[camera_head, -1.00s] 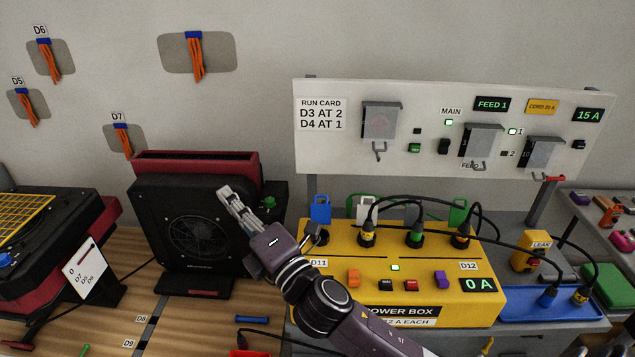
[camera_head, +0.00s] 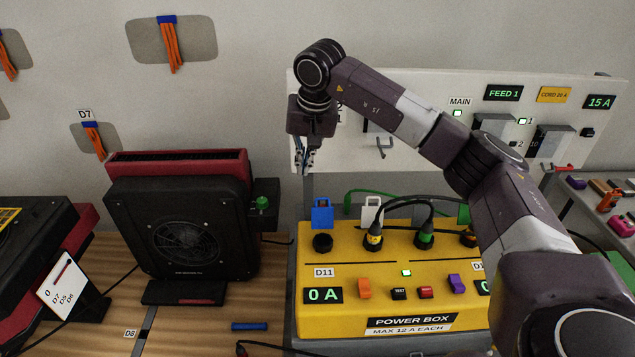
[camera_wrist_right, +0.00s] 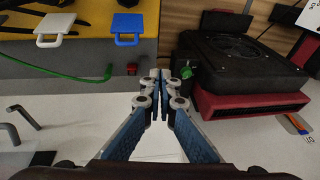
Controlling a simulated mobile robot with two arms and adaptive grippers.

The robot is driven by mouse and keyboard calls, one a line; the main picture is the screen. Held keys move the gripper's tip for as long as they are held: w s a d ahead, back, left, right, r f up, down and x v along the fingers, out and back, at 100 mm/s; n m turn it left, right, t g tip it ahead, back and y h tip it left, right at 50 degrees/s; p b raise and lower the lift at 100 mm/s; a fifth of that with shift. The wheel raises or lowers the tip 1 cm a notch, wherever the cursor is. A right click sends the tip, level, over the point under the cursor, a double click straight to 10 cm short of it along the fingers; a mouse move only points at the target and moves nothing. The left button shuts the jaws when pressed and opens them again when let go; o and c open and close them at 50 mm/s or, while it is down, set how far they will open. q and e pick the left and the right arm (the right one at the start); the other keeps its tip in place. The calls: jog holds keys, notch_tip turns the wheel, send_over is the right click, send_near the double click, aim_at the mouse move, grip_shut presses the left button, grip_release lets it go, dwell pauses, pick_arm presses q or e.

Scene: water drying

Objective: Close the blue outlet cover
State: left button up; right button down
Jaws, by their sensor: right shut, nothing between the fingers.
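The blue outlet cover (camera_head: 322,213) stands upright at the back edge of the yellow power box (camera_head: 385,318), behind the leftmost, empty black socket (camera_head: 322,243). It also shows at the top of the right wrist view (camera_wrist_right: 125,22). My right gripper (camera_head: 304,168) hangs fingers down above and slightly left of the blue cover, in front of the white panel. In the right wrist view its fingertips (camera_wrist_right: 161,76) are together with nothing between them, apart from the cover. My left gripper is not in view.
A white cover (camera_head: 370,211) stands right of the blue one. Plugs with black cables (camera_head: 425,238) fill sockets to the right. A black fan unit (camera_head: 180,220) stands left of the box. The white panel (camera_head: 350,165) with hooks rises behind.

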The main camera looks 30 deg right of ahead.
jog(key=d+r+h, duration=0.1)
jog(key=d+r, duration=0.1)
jog(key=d, duration=0.3)
jog(key=p, duration=0.5)
send_over(322, 213)
jog(key=w+d, duration=0.2)
jog(key=w, duration=0.1)
jog(key=shift+f, duration=4.55)
jog(key=shift+s+f, duration=0.1)
jog(key=shift+s, duration=0.1)
